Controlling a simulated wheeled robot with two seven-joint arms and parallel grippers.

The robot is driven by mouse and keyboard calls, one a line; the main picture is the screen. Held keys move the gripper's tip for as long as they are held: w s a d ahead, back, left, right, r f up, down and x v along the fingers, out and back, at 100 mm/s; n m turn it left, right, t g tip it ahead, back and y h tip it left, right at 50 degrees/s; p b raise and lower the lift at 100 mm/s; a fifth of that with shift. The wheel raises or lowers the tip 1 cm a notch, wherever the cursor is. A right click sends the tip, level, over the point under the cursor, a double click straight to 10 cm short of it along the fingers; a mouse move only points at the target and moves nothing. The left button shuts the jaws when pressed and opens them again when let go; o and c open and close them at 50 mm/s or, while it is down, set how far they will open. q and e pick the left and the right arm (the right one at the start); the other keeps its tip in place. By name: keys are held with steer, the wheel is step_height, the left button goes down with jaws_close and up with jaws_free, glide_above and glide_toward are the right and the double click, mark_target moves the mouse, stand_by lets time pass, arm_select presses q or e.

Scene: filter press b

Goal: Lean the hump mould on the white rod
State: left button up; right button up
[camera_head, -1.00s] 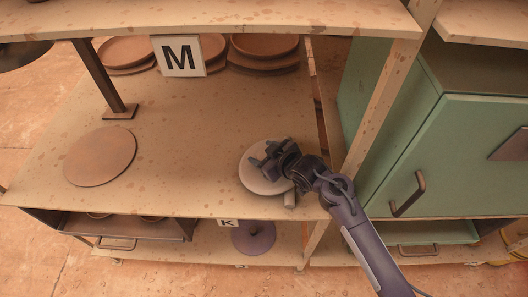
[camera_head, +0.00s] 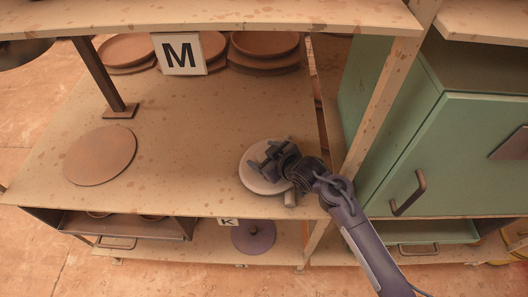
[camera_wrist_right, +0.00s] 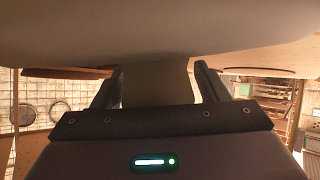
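The hump mould (camera_head: 252,181), a pale grey round piece, is at the front right of the main shelf in the head view, partly covered by my right gripper (camera_head: 264,157). In the right wrist view its broad pale body (camera_wrist_right: 160,25) fills the top, and its thick stem (camera_wrist_right: 157,84) fills the gap between the fingers. The right gripper (camera_wrist_right: 158,88) looks shut on that stem. A short pale cylinder (camera_head: 290,199), apparently the white rod, shows just below the wrist near the shelf's front edge. Its far end is hidden. My left gripper is not in view.
A brown round disc (camera_head: 100,156) lies at the shelf's left. Stacked clay plates (camera_head: 264,46) and an M sign (camera_head: 180,55) stand at the back. A wooden post (camera_head: 378,110) and green cabinet (camera_head: 440,140) bound the right. The shelf's middle (camera_head: 185,130) is clear.

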steer(key=shift+o, duration=1.2)
steer(key=shift+r, duration=0.15)
steer(key=shift+b+v, duration=0.5)
steer(key=shift+v, duration=3.4)
steer(key=shift+s, duration=0.1)
